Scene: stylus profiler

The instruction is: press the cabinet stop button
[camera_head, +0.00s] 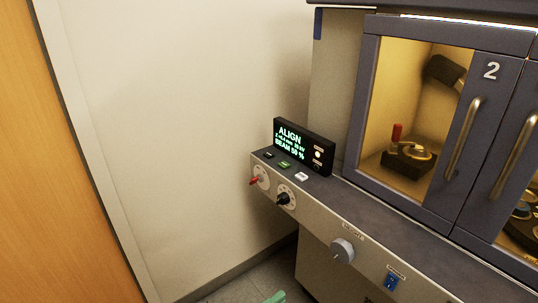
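No button that I can read as a stop button shows in the head view. The cabinet (415,215) stands at the right, with a control ledge along its front. On the ledge top are a black button (268,155), a green button (284,164) and a white button (301,176). A small red lever (254,180) and a black knob (284,198) sit on the front face. Their labels are too small to read. A pale green tip (275,298) at the bottom edge seems to be my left gripper, below and apart from the ledge; its opening is cut off. My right gripper is not visible.
A display (290,142) reads "ALIGN" and "BEAM 50 %". A grey knob (342,250) and a blue switch (391,281) sit further right on the front face. Glass doors with handles (464,138) rise behind the ledge. Floor is free between wall and cabinet.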

